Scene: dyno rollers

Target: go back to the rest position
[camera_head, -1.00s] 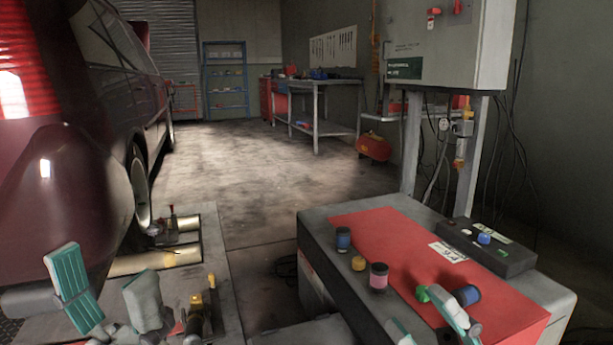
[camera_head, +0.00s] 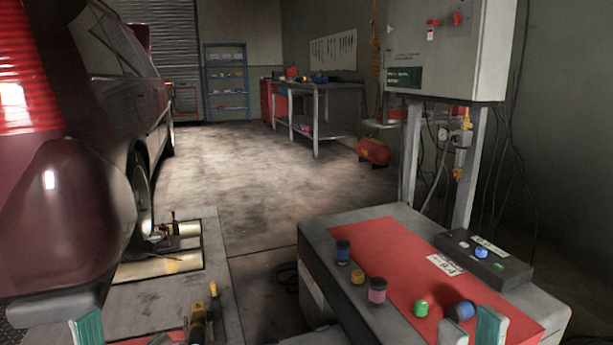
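My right gripper (camera_head: 471,329) shows at the bottom edge as two teal-padded fingertips, spread apart with nothing seen between them. Behind it, a dark blue jar (camera_head: 461,311) lies on its side on the red mat (camera_head: 400,265). My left gripper (camera_head: 124,335) is low at the bottom left, its teal finger apart from a second tip barely in frame; it looks open and empty. Most of both grippers is cut off by the lower edge.
On the cart (camera_head: 320,233) are an upright dark jar (camera_head: 343,251), a yellow cap (camera_head: 357,277), a pink jar (camera_head: 377,291), a green cap (camera_head: 421,307) and a black button box (camera_head: 484,262). The red car (camera_head: 75,215) stands at left. The middle floor is clear.

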